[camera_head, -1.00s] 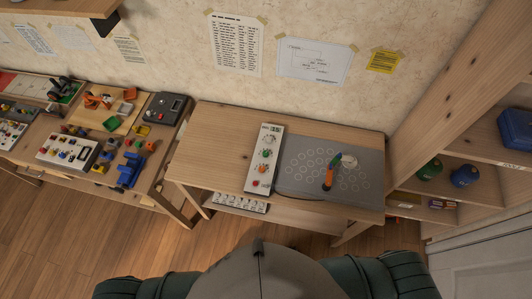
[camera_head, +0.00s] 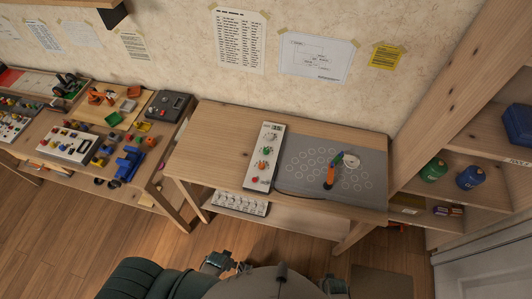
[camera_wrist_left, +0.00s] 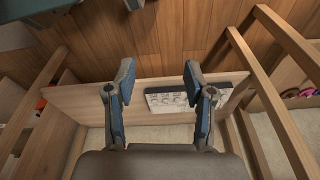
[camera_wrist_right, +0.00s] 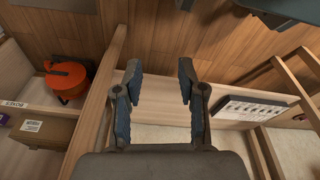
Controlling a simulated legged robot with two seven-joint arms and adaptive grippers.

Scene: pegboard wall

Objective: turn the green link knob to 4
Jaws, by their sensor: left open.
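A white control panel (camera_head: 252,182) lies on the wooden table, left of a grey board. It carries a small display near its top, a pale dial, a green knob (camera_head: 265,150), an orange knob (camera_head: 262,165) and a red knob (camera_head: 255,178). The knob's pointer and any numbers are too small to read. My left gripper (camera_wrist_left: 158,75) is open and empty, with the table's lower structure and floor beyond it. My right gripper (camera_wrist_right: 160,72) is also open and empty. Both are well away from the panel, which neither wrist view shows.
A second white panel (camera_wrist_left: 180,98) sits on the lower shelf. A cluttered bench stands left; an open shelf (camera_head: 480,133) with green and blue containers stands right. The table's left part is bare.

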